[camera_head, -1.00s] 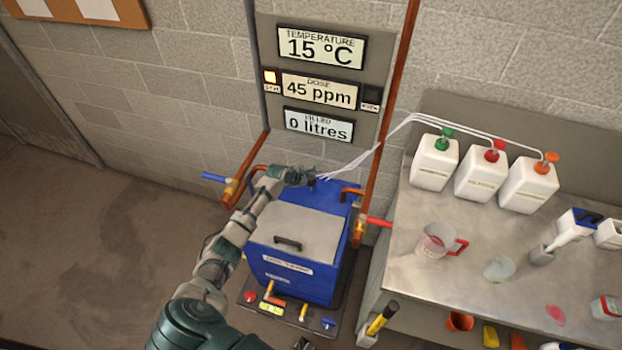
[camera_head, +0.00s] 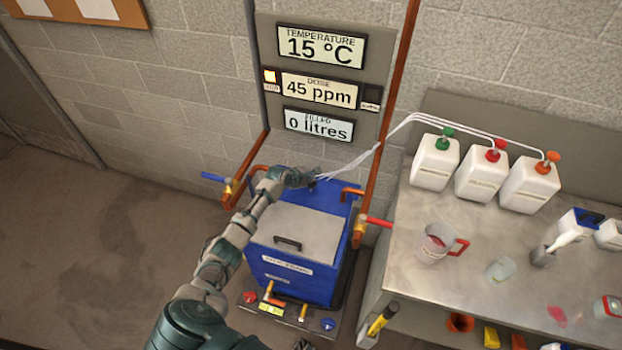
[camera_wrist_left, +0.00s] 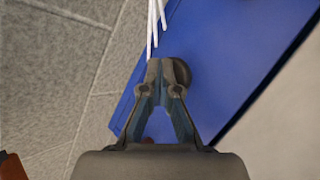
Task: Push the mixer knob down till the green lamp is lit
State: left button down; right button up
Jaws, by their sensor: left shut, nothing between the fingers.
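My left gripper (camera_head: 308,178) reaches over the back of the blue tank (camera_head: 352,238). In the left wrist view the left gripper (camera_wrist_left: 165,66) is shut with nothing between its fingers. A dark round knob (camera_wrist_left: 182,73), seemingly the mixer knob, sits on the blue top right at the fingertips. They overlap it in the picture; I cannot tell whether they touch. In the head view the gripper mostly hides it. A pale yellow lamp (camera_head: 271,76) is lit left of the dose display (camera_head: 318,90). The lamp square (camera_head: 372,93) on the right is dark. No green light shows.
White tubes (camera_head: 350,165) run close by the gripper to three white jugs (camera_head: 480,176) on the metal bench (camera_head: 455,285). Copper pipes (camera_head: 240,190) with blue and red valve handles flank the tank. The displays read 15 °C, 45 ppm and 0 litres.

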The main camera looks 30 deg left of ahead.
pick_arm(q)
jog(key=shift+s+f+b, duration=0.1)
jog(key=shift+f+b, duration=0.45)
jog(key=shift+f, duration=0.8)
dwell(0.6)
jog(key=shift+r, duration=0.1)
jog(key=shift+r+p, duration=3)
jog(key=shift+p, duration=0.1)
jog(key=shift+r, duration=0.1)
notch_tip(320, 180, up, 5)
jog(key=p, duration=0.5)
jog(key=shift+p, duration=0.3)
